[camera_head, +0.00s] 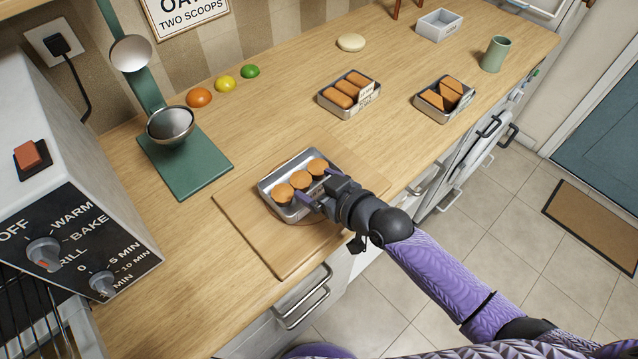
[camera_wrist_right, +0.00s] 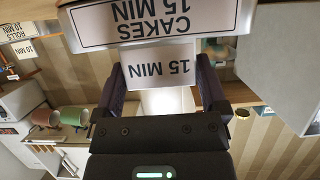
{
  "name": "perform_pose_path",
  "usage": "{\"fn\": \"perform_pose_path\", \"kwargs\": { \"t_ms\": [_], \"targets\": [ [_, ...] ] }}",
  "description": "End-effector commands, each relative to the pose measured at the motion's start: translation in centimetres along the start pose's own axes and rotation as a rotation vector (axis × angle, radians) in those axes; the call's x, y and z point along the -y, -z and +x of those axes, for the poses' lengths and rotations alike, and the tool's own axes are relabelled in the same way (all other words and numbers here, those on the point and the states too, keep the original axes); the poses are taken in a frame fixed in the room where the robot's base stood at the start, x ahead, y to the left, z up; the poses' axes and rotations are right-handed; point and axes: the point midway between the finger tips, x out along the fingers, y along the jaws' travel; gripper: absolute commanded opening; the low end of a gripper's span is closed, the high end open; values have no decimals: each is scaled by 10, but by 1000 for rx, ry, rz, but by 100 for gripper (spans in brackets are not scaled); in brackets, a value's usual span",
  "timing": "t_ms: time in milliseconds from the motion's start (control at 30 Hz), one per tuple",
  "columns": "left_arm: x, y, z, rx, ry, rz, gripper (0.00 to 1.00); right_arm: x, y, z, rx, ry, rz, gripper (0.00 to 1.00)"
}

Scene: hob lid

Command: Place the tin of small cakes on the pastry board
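The tin of small cakes (camera_head: 264,187) is a grey metal tin with several round golden cakes. It sits over the wooden pastry board (camera_head: 290,256) in the head view. My right gripper (camera_head: 318,188) is at the tin's near right side, its fingers apart. In the right wrist view a label reading CAKES 15 MIN (camera_wrist_right: 160,20) is upside down just beyond the fingertips (camera_wrist_right: 160,78), with a smaller 15 MIN card (camera_wrist_right: 160,67) between them. I see no finger closed on the tin. Its underside contact is hidden. My left gripper is not in view.
Two tins of other bakes (camera_head: 349,94) (camera_head: 444,97) stand farther right on the worktop. A green scale (camera_head: 187,162) stands left of the board, behind the oven control panel (camera_head: 75,248). Orange, yellow and green fruits (camera_head: 226,84) lie near the wall. Bare worktop lies between.

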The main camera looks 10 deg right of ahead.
Motion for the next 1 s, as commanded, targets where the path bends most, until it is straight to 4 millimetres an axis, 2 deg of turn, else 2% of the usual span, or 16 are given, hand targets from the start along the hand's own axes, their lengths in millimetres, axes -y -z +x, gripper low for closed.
{"fn": "perform_pose_path", "kwargs": {
  "t_ms": [333, 467, 700, 833, 1000],
  "targets": [
    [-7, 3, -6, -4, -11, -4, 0, 0, 4, -6, 1, 0, 0, 100],
    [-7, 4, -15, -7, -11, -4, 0, 0, 6, -31, 2, 0, 0, 100],
    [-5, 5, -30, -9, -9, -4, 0, 0, 5, -90, 4, 1, -1, 100],
    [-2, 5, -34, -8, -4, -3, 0, 0, 4, -111, 3, 0, -1, 100],
    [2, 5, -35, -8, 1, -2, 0, 0, 4, -121, 0, 0, 0, 100]
  ]
}}
